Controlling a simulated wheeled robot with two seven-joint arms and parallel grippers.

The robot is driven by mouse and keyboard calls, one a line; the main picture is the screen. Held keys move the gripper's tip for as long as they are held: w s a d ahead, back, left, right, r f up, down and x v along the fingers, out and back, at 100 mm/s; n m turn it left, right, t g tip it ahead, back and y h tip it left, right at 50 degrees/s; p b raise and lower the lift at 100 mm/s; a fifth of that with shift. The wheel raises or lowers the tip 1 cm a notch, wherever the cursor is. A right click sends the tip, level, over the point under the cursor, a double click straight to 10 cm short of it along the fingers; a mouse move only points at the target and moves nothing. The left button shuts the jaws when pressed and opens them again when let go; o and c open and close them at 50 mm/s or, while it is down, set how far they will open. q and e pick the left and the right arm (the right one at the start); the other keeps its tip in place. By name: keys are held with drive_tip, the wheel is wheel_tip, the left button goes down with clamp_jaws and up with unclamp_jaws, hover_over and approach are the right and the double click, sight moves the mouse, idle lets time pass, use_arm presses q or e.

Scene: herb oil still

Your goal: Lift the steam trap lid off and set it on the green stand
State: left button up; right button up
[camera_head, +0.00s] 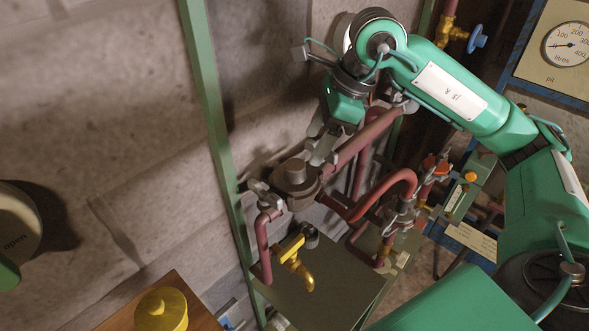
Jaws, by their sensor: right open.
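The steam trap (303,199) is a dark brownish body set in the red pipework at the middle of the head view. Its lid (295,173), with a round upright knob, sits on top. My right gripper (318,143) hangs down from the green arm just above and right of the lid. Its grey fingers are apart with nothing seen between them; I cannot tell whether one touches the lid. An olive-green flat top (325,278) lies below the pipes; I cannot tell whether it is the green stand. My left gripper is out of view.
A yellow tap (294,262) sits below the trap. Red pipes (385,190) with valves run close on the right. A green post (210,110) rises at left. A yellow knobbed piece (160,309) stands on a wooden surface (196,312) at bottom left.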

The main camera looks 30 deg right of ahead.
sight(297, 164)
drive_tip(key=shift+w+x, duration=0.2)
drive_tip(key=shift+x, duration=0.9)
drive_tip(key=shift+w+a+f+p, duration=0.1)
drive_tip(key=shift+a+f+p, duration=0.3)
drive_tip(key=shift+p, duration=0.45)
drive_tip(key=p+x, duration=0.1)
drive_tip(key=x, duration=0.2)
drive_tip(key=shift+w+f+p, duration=0.15)
drive_tip(key=shift+w+p, duration=0.15)
drive_tip(key=shift+p, duration=0.1)
drive_tip(key=shift+a+f, duration=0.1)
drive_tip(key=shift+f, duration=0.35)
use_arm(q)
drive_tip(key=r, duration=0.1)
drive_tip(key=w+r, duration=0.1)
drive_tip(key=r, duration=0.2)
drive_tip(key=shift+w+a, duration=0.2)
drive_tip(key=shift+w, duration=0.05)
use_arm(e)
drive_tip(key=shift+w, duration=0.1)
drive_tip(key=c, duration=1.4)
